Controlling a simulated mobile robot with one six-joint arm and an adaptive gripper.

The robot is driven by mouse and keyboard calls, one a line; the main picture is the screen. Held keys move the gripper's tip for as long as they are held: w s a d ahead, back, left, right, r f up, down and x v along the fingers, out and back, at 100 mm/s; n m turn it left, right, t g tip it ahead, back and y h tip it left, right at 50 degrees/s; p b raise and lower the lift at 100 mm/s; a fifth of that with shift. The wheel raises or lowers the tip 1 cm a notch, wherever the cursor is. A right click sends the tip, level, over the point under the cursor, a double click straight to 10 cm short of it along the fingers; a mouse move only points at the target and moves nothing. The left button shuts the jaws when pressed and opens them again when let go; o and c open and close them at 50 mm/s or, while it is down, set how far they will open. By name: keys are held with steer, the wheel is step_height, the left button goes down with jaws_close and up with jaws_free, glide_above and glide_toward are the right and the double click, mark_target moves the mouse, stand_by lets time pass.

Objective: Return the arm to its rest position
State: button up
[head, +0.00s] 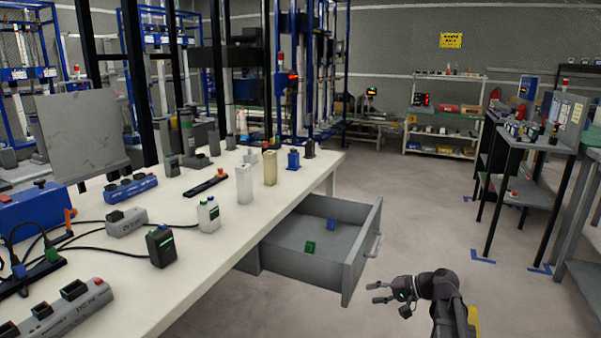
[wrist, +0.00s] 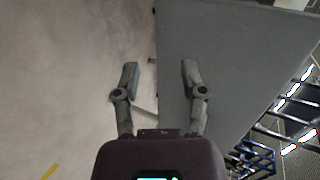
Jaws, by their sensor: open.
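My gripper (head: 378,292) is open and empty in the head view, over the floor to the right of the open drawer (head: 318,268). Its fingers point left, toward the drawer front. In the wrist view my gripper (wrist: 158,78) shows two spread fingers with nothing between them. A large flat grey surface lies beyond the fingers there, with bare floor to its left. My arm is bent at the lower right of the head view.
A green block (head: 309,247) and a blue block (head: 331,224) lie in the drawer. The white table (head: 225,240) carries bottles, power strips and cables. Black-legged benches (head: 520,150) stand at the right. The floor (head: 430,220) between is clear.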

steer(key=shift+s+a+f+n+g+h, duration=1.05)
steer(key=shift+s+f+h, duration=1.7)
steer(key=shift+s, duration=0.95)
steer(key=shift+s+a+f+n+g+h, duration=1.05)
steer(key=shift+s+f+h, duration=1.1)
steer(key=shift+s+h, duration=1.3)
step_height(320, 180, up, 37)
steer(key=p, duration=3.7)
steer(key=shift+s+f, duration=0.15)
steer(key=shift+f, duration=0.05)
steer(key=shift+d, duration=0.1)
